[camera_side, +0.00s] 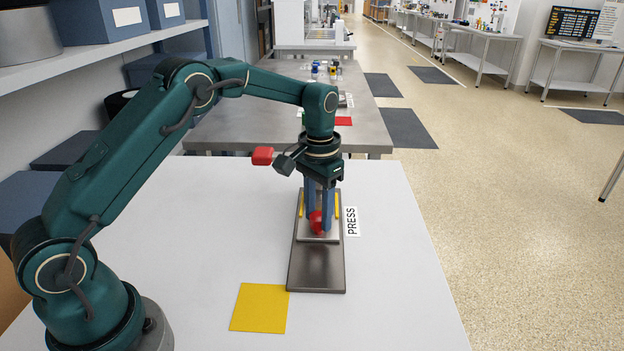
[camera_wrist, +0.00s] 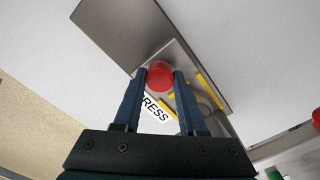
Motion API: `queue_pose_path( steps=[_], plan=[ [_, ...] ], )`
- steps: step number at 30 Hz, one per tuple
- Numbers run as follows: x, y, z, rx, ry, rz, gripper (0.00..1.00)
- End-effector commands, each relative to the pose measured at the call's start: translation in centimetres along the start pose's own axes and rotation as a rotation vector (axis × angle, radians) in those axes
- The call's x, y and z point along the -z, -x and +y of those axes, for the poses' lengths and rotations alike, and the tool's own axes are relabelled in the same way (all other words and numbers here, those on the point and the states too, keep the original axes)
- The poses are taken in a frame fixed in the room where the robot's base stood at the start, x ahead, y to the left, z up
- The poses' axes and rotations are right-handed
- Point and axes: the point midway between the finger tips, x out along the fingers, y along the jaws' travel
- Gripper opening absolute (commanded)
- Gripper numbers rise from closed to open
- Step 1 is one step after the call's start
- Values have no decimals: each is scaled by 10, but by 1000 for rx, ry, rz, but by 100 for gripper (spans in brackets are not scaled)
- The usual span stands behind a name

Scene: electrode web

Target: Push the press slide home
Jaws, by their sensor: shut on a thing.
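The press (camera_side: 317,268) is a long dark metal base plate on the white table, with yellow strips (camera_side: 337,205) along both sides of its far half. A lighter slide plate (camera_side: 322,238) lies on it, its near edge short of the middle and nearer than the strips' ends. A red knob (camera_side: 316,226) stands on the slide; it also shows in the wrist view (camera_wrist: 160,76). My gripper (camera_side: 318,216) points down with its blue fingers shut on either side of the knob. The fingers hide the slide's far part in the side view.
A white PRESS label (camera_side: 351,221) lies right of the base. A yellow square (camera_side: 260,308) lies at the front left. A red block (camera_side: 262,156) shows left of my wrist; its support is unclear. A grey metal table (camera_side: 240,125) stands behind. The white table's right side is clear.

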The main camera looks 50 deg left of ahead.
Motion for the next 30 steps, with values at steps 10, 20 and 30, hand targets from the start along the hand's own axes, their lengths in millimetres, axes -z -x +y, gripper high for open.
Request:
queue_pose_path(
  steps=[10, 20, 30],
  plan=[
    [9, 1, -9, 3, 1, 13, 0],
    [9, 1, -9, 4, 2, 10, 71],
    [8, 12, -8, 2, 1, 10, 71]
  ],
)
